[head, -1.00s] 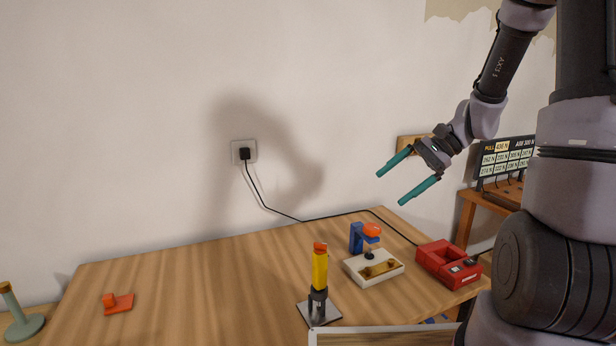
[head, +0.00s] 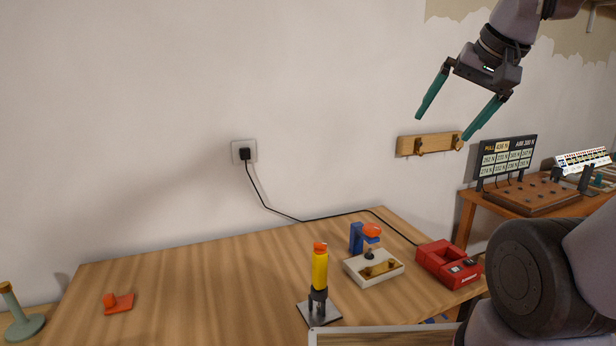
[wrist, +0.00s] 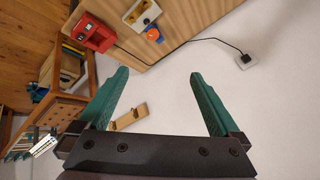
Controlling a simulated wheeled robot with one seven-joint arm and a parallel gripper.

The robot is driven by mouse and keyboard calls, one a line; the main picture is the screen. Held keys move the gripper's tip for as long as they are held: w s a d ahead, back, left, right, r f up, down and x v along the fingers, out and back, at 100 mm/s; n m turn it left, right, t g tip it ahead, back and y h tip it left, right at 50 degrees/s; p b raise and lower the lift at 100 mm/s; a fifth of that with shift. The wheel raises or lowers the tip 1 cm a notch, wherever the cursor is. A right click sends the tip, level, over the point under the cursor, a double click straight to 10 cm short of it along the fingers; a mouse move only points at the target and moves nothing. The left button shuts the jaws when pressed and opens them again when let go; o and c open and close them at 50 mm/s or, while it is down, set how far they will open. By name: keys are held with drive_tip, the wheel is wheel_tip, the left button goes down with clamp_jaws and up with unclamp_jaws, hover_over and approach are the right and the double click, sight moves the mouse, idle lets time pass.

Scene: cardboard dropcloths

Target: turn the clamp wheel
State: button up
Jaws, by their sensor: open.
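The clamp wheel looks to be the orange-red round knob (head: 371,231) on top of a blue bracket (head: 356,238). The orange knob also shows in the wrist view (wrist: 154,34), near the top. My gripper (head: 448,122) is open and empty. It is high in front of the wall, well above and to the right of the knob, with its teal fingers pointing down-left. In the wrist view both fingers (wrist: 160,80) are spread with nothing between them.
A yellow-handled tool (head: 319,270) stands upright left of the base. A red device (head: 448,265) sits at its right. A black cable runs to the wall socket (head: 244,152). A wooden peg rail (head: 430,144) is on the wall below my gripper.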

drive_tip(key=w+a+f+m+g+y, duration=0.1)
drive_tip(key=w+f+m+g+y, duration=0.25)
drive_tip(key=w+f+g, duration=0.4)
drive_tip(key=m+y, duration=0.8)
drive_tip(key=y, duration=0.1)
approach(371, 230)
drive_tip(key=s+a+r, duration=0.2)
drive_tip(key=s+r, duration=0.2)
drive_tip(key=r, duration=0.4)
wheel_tip(371, 230, down, 12)
drive_tip(key=w+d+m+t+y, duration=0.3)
drive_tip(key=m+t, duration=0.3)
drive_tip(key=shift+n, duration=0.25)
drive_tip(key=x, duration=1)
drive_tip(key=shift+s+a+f, duration=0.15)
drive_tip(key=shift+s+a, duration=0.05)
drive_tip(key=c, duration=1.4)
